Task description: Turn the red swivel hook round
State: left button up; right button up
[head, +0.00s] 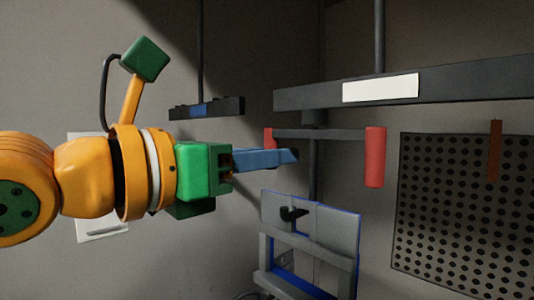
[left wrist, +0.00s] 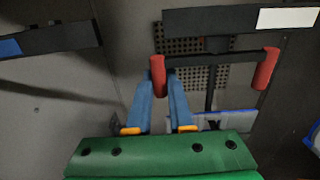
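The red swivel hook is a dark crossbar (head: 320,134) with a red upright piece at each end, under a dark overhead rail. Its right red end (head: 375,158) hangs free. My left gripper (head: 292,156) has blue fingers level with its left red end (head: 268,135), whose lower part they hide. In the left wrist view that red end (left wrist: 158,76) shows between the two fingertips, with the fingers apart; I cannot tell whether they touch it. The other red end (left wrist: 266,68) is at right. My right gripper is not in view.
The overhead rail (head: 450,84) carries a white label (head: 380,88). A grey and blue frame (head: 330,226) hangs below the crossbar. A perforated panel (head: 450,215) is on the right wall. A shorter dark bar (head: 225,107) with a blue patch hangs at upper left.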

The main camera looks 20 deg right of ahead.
aim_at(371, 169)
pick_arm(q)
jog(key=shift+s+b+v, duration=0.2)
jog(key=shift+b+v, duration=0.7)
jog(key=shift+v, duration=0.25)
jog(key=shift+s+a+f+b, duration=0.2)
jog(key=shift+s+a+b, duration=0.3)
jog(key=shift+b, duration=0.1)
jog(key=shift+s+r, duration=0.1)
jog(key=shift+s, duration=0.1)
jog(key=shift+s+a+b, duration=0.3)
jog(key=shift+s+b, duration=0.35)
jog(key=shift+s, duration=0.05)
jog(key=shift+s+d+r+b, duration=0.1)
jog(key=shift+s+d+b, duration=0.25)
jog(key=shift+s+d, duration=0.7)
jog(key=shift+s+d+b, duration=0.3)
jog(key=shift+s+d, duration=0.4)
jog(key=shift+s, duration=0.7)
jog(key=shift+s+d+r+b, duration=0.1)
jog(key=shift+s+d+b, duration=0.25)
jog(key=shift+s+d, duration=0.7)
jog(key=shift+s+d+p, duration=0.1)
jog(key=shift+d+p, duration=0.2)
jog(key=shift+d, duration=0.5)
jog(key=shift+d+f, duration=0.1)
jog(key=shift+d, duration=0.2)
jog(key=o, duration=0.8)
